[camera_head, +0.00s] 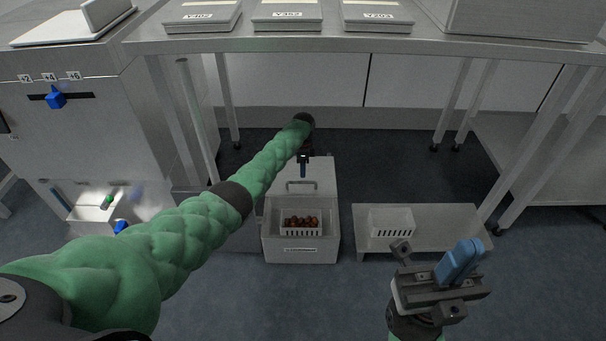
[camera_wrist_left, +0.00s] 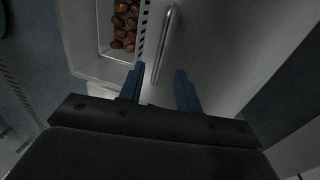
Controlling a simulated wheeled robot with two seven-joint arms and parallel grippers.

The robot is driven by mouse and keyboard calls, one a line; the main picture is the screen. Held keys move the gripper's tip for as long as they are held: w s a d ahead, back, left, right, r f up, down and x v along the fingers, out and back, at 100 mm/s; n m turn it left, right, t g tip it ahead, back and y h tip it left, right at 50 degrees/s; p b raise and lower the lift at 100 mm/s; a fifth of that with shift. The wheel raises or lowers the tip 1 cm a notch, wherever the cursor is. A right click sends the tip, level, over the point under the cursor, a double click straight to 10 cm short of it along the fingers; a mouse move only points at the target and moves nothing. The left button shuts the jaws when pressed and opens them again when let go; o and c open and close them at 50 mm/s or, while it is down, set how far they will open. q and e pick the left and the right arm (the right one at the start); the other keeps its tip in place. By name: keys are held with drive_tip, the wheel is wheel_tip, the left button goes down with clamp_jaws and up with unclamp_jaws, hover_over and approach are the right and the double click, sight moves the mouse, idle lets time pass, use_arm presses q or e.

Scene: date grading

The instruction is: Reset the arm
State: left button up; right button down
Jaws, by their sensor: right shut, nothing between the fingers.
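My left arm, green and padded, reaches in from the left in the head view. Its gripper (camera_head: 303,168) is above the open lid of a grey box (camera_head: 300,252) on the floor. In the left wrist view the two blue fingers (camera_wrist_left: 159,70) stand apart with nothing seen between them. A metal bar handle (camera_wrist_left: 166,42) lies just beyond the fingertips; I cannot tell whether they touch it. My right gripper (camera_head: 460,262) is at the lower right, its blue fingers together and empty, above the floor in front of a low shelf.
A white basket (camera_head: 301,234) of brown dates sits in the box. An empty white basket (camera_head: 391,222) stands on the low shelf (camera_head: 450,215). The metal table (camera_head: 350,44) with labelled trays spans the back. A cabinet (camera_head: 80,120) stands at left.

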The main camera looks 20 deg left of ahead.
use_arm(q)
drive_tip(key=r, duration=0.3)
drive_tip(key=shift+w, duration=0.3)
